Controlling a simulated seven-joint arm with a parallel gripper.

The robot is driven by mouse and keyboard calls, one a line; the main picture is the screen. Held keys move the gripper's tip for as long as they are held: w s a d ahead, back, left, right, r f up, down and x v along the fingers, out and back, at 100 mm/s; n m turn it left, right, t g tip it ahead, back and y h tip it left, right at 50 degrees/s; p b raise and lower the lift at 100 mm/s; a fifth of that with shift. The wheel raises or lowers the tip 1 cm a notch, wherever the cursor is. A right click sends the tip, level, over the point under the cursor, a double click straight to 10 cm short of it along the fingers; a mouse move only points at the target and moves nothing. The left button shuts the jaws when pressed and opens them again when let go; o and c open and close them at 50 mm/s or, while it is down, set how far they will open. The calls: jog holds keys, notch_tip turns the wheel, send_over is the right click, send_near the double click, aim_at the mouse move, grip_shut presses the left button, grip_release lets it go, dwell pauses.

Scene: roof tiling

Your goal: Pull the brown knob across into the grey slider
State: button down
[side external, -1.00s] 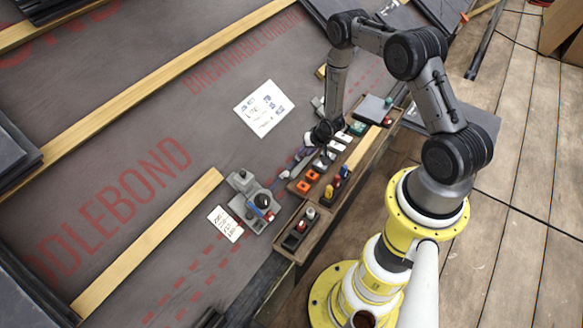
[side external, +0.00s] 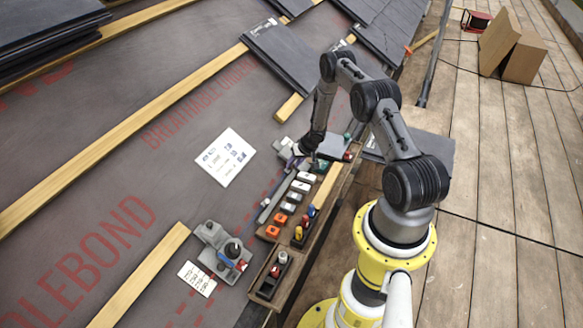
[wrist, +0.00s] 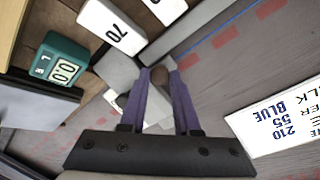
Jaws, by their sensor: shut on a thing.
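The brown knob (wrist: 158,74) shows in the wrist view between the purple fingertips of my gripper (wrist: 159,82), which is shut on it. A grey block (wrist: 118,70) lies just left of the knob, and a long grey bar (wrist: 190,28) runs from near the knob to the upper right. I cannot tell which grey part is the slider. In the side external view my gripper (side external: 298,157) is low at the far end of the grey bar (side external: 277,198), beside the grey block (side external: 283,145). The knob is hidden there.
White numbered blocks (wrist: 110,27) and a teal counter (wrist: 62,62) stand close left of my gripper. A wooden tray (side external: 322,209) holds several coloured blocks. A printed sheet (side external: 225,157) lies flat on the membrane. A grey fixture (side external: 219,240) sits nearer the camera.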

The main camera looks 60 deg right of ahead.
jog(key=shift+s+d+f, duration=0.1)
jog(key=shift+s+d, duration=0.05)
jog(key=shift+d, duration=0.1)
jog(key=c, duration=0.6)
grip_release()
jog(key=shift+r, duration=0.4)
jog(key=v, duration=1.3)
jog(key=shift+s+a, duration=0.1)
